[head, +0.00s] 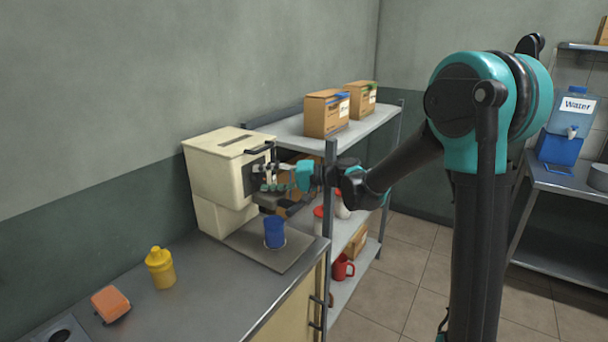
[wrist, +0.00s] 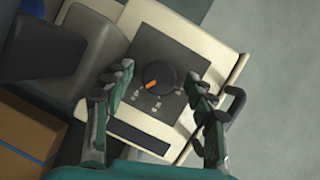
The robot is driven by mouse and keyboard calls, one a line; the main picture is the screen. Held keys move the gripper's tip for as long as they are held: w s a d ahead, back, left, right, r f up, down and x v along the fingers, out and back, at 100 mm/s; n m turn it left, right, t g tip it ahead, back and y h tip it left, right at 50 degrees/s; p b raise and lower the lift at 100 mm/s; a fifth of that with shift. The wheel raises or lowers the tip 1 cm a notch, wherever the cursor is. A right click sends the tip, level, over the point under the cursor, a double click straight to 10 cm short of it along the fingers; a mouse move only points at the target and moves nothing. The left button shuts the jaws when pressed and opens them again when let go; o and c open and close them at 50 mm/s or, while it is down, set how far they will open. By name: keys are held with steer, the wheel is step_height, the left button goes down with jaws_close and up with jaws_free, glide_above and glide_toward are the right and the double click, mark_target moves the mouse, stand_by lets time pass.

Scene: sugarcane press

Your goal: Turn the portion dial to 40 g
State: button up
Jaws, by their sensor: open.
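The portion dial (wrist: 158,76) is a round black knob with an orange pointer mark, set in a dark panel (wrist: 145,50) on the cream press (head: 215,175). In the wrist view the orange mark sits at the dial's lower left. Small pale labels stand around the dial's lower side, too small to read. My gripper (wrist: 158,100) is open, its two fingers to the left and right of the dial with clear gaps. I cannot tell how far the fingertips are from the panel. In the head view my gripper (head: 272,178) is at the press front and hides the dial.
A blue cup (head: 274,232) stands on the press's tray below my gripper. A yellow bottle (head: 160,268) and an orange object (head: 110,303) are on the counter. A shelf with cardboard boxes (head: 326,113) stands behind the press. A dark handle (wrist: 234,105) is near the right finger.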

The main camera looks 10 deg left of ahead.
steer(key=n, duration=0.1)
steer(key=n+t+h, duration=0.1)
steer(key=n, duration=0.1)
steer(key=shift+s+r+n+h, duration=0.1)
steer(key=shift+s+n+h, duration=0.05)
steer(key=shift+n+h, duration=0.15)
steer(key=shift+s+a+n+t+h, duration=0.1)
steer(key=shift+n+t+h, duration=0.3)
steer(key=shift+n+t, duration=0.5)
steer(key=n+t+h, duration=0.1)
steer(key=n+t, duration=0.1)
steer(key=n, duration=0.2)
steer(key=shift+s+a, duration=0.1)
steer(key=shift+s, duration=0.05)
steer(key=shift+n+t+h, duration=0.4)
steer(key=shift+n+t, duration=0.1)
steer(key=shift+n, duration=0.2)
steer(key=shift+n+t, duration=0.4)
steer(key=shift+n, duration=0.1)
steer(key=v, duration=1.7)
steer(key=shift+r, duration=0.25)
steer(key=shift+d+f, duration=0.15)
steer(key=shift+d, duration=0.1)
